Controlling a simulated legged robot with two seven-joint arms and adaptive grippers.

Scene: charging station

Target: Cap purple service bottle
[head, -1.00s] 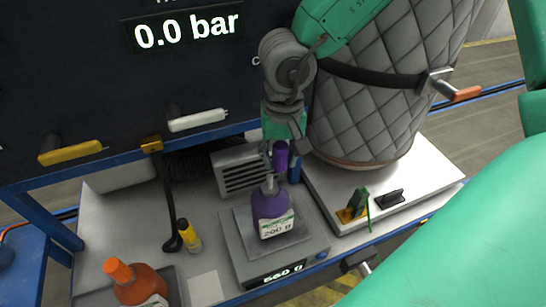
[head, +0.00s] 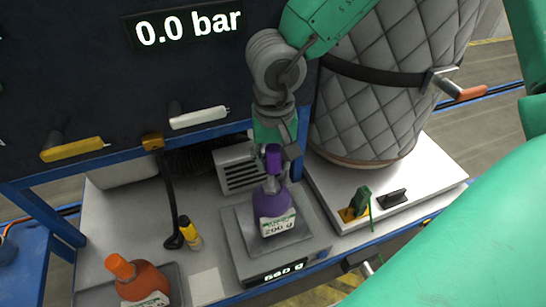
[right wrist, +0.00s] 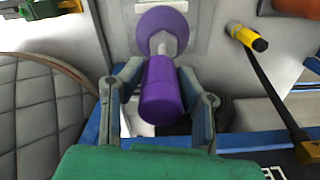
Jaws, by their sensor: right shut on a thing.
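The purple service bottle (head: 272,203) stands upright on a scale (head: 237,240), its pale neck uncapped at the top. My right gripper (head: 276,157) is shut on a purple cap (head: 273,160) and holds it right above the bottle's neck. In the right wrist view the cap (right wrist: 163,95) sits between the two fingers, and the bottle (right wrist: 162,25) shows beyond it. Whether cap and neck touch cannot be told. My left gripper is not in view.
An orange bottle (head: 140,279) stands on a tray at the front left. A yellow-and-black tool (head: 189,232) lies left of the scale. A quilted grey vessel (head: 365,100) is close on the right of my gripper. A dark panel rises behind.

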